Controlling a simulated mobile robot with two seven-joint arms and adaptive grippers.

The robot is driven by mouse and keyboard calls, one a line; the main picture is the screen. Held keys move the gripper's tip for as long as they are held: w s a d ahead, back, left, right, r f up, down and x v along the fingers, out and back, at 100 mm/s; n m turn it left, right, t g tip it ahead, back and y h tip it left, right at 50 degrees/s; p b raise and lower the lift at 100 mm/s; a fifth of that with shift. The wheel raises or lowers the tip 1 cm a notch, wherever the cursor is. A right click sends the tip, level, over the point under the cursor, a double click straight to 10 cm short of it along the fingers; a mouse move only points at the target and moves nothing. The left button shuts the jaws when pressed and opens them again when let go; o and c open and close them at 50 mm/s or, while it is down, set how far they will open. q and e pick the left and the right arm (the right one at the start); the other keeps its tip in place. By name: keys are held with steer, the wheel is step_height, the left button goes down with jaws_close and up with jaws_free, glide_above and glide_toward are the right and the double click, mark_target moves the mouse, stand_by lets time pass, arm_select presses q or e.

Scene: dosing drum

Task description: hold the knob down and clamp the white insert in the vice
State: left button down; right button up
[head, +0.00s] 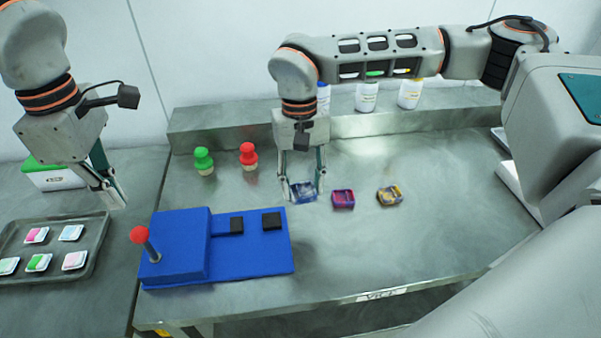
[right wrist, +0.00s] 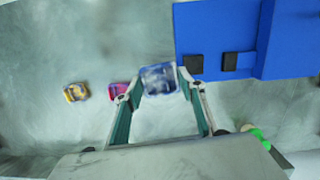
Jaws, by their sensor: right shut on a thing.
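The blue vice (head: 180,250) lies on the bench, with a red knob (head: 139,235) on a short lever at its left. Its two black jaws (head: 236,225) stand apart with nothing between them. My right gripper (head: 304,197) is shut on a blue-and-white patterned insert (head: 303,189), behind and right of the vice. The right wrist view shows this insert (right wrist: 158,78) between the fingertips (right wrist: 159,90). No plain white insert shows on the bench. My left gripper (head: 115,199) hangs behind and left of the knob, apart from it; its finger opening is unclear.
A magenta insert (head: 343,199) and a yellow-dark insert (head: 390,195) lie right of my right gripper. A tray (head: 98,257) of several coloured pieces is at left. White bottles (head: 366,97) stand at the back.

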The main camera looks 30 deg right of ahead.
steer(key=w+a+r+m+t+y, duration=0.15)
steer(key=w+a+m, duration=0.25)
steer(key=a+m, duration=1.2)
steer(key=shift+d+f+m+t, duration=0.1)
steer(key=shift+d+f+m, duration=0.45)
steer(key=shift+f, duration=0.8)
steer(key=shift+d+f+m+t, duration=0.15)
steer(key=shift+d+f+m, duration=0.35)
steer(key=shift+f, duration=0.85)
steer(key=shift+d+f+m+t, duration=0.1)
steer(key=shift+d+f+m, duration=0.45)
steer(key=shift+f, duration=0.8)
arm_select(q)
steer(key=shift+f, duration=0.15)
arm_select(e)
steer(key=shift+d, duration=0.1)
arm_select(q)
steer(key=shift+f, duration=0.95)
steer(key=shift+f, duration=0.15)
steer(key=shift+f, duration=0.95)
